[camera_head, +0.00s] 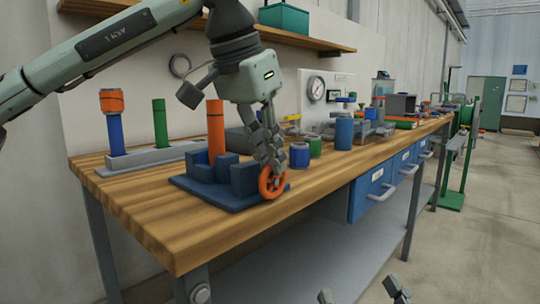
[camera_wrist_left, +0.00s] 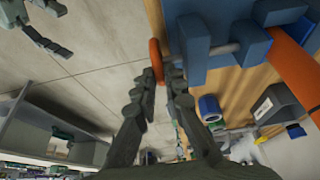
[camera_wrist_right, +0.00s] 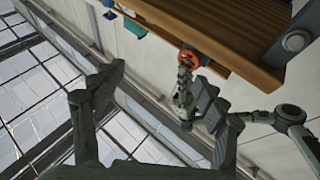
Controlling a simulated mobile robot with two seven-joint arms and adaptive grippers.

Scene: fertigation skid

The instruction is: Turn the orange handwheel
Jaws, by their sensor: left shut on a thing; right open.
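The orange handwheel (camera_head: 264,186) stands upright at the front of a blue block fixture (camera_head: 215,195) near the bench's front edge. In the left wrist view the wheel (camera_wrist_left: 156,58) is seen edge-on, on a grey shaft (camera_wrist_left: 220,50) from the blue blocks. My left gripper (camera_head: 272,168) reaches down to the wheel; its fingers (camera_wrist_left: 168,85) are shut on the rim.
An orange cylinder (camera_head: 215,130) rises from the fixture behind the wheel. A grey rack (camera_head: 150,157) with blue and green cylinders is left. Blue (camera_head: 344,133) and green (camera_head: 315,147) containers stand right of my left gripper. The floor before the bench is clear.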

